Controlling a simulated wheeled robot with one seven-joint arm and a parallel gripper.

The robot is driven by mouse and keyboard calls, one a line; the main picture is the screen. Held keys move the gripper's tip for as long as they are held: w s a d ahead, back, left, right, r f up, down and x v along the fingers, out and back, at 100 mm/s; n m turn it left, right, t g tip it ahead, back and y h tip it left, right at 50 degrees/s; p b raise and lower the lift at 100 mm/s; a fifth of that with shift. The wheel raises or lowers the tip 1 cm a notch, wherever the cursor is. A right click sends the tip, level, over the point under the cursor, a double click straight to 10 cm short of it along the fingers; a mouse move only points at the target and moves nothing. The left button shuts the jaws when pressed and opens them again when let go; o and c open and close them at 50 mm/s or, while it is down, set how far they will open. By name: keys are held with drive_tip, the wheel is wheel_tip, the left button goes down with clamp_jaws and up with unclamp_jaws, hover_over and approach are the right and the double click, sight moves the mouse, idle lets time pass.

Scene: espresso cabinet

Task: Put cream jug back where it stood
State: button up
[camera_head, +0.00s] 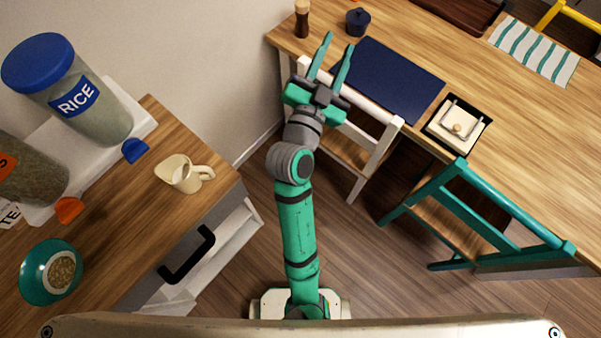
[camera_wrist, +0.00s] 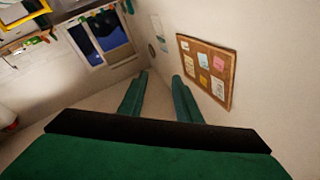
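The cream jug (camera_head: 179,174) stands upright on the wooden counter (camera_head: 146,215) at the left of the head view, near the counter's right edge. Its handle points right. My gripper (camera_head: 338,58) is raised in the middle of the head view, well to the right of the jug and apart from it. Its two green fingers are spread with nothing between them. In the wrist view, my gripper (camera_wrist: 159,92) also shows its fingers apart and empty, facing the room's wall. The jug is not in the wrist view.
A rice jar (camera_head: 100,112) on a white shelf (camera_head: 122,101) stands behind the jug. A teal bowl (camera_head: 33,280) sits at the lower left. A drawer with a black handle (camera_head: 187,256) is below the counter. A table with a blue mat (camera_head: 390,78) and chairs is right.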

drive_tip(key=s+a+f+n+g+y, duration=0.25)
drive_tip(key=s+f+n+y, duration=0.65)
drive_tip(key=s+f, duration=0.85)
drive_tip(key=s+a+f, duration=0.2)
drive_tip(key=s+f, duration=0.1)
drive_tip(key=s, duration=0.6)
drive_tip(key=s+a+f+g+h, duration=0.1)
drive_tip(key=s+a+f, duration=0.1)
drive_tip(key=s, duration=0.8)
drive_tip(key=shift+s+a+f, duration=0.15)
drive_tip(key=shift+a+f, duration=0.15)
drive_tip(key=shift+f, duration=0.25)
